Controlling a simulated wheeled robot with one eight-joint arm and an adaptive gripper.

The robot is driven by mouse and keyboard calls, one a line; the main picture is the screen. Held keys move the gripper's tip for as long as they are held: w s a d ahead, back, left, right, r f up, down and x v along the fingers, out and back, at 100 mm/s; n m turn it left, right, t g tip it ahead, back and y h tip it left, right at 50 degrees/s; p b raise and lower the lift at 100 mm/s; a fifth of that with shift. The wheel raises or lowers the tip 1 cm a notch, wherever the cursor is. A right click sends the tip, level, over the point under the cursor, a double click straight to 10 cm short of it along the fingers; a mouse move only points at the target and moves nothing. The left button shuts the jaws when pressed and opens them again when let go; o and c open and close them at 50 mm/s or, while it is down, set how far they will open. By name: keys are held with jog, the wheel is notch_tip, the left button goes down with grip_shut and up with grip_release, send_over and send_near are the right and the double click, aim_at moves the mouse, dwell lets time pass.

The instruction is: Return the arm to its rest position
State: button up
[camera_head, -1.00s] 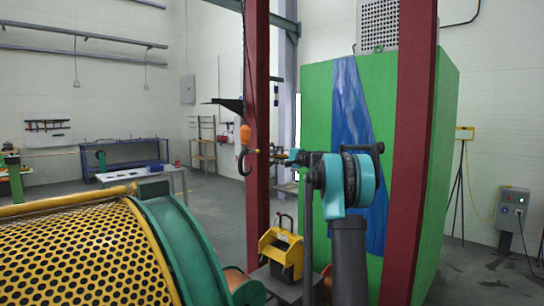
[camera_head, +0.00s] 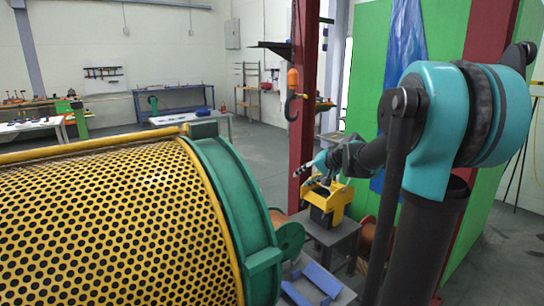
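My arm, with teal joints and dark links, rises at the right of the head view and reaches left. My gripper (camera_head: 305,174) is at its end, small in the picture, in front of the red post and just above the yellow box-like tool carrier. Its fingers point left and look spread, with a gap between them. I see nothing held in it. Part of the gripper's body is hidden behind the arm's own links.
The yellow perforated strander drum (camera_head: 110,220) with its green flange (camera_head: 235,215) fills the lower left. A yellow carrier (camera_head: 330,200) stands on a grey stand (camera_head: 325,235). A crane hook (camera_head: 292,100) hangs by the red post (camera_head: 303,60). A green booth (camera_head: 440,40) stands behind my arm.

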jog(key=s+d+f+n+g+h, duration=0.1)
jog(key=s+d+f+h, duration=0.1)
jog(key=s+f, duration=0.5)
jog(key=s+d+f+n+g+h, duration=0.1)
jog(key=s+f, duration=0.6)
jog(key=s, duration=0.7)
jog(key=s+d+f+n+g+h, duration=0.1)
jog(key=s+d+f+h, duration=0.2)
jog(key=s+f, duration=0.4)
jog(key=s+d, duration=0.1)
jog(key=s, duration=0.2)
jog(key=shift+s+n+h, duration=0.25)
jog(key=shift+n+h, duration=0.15)
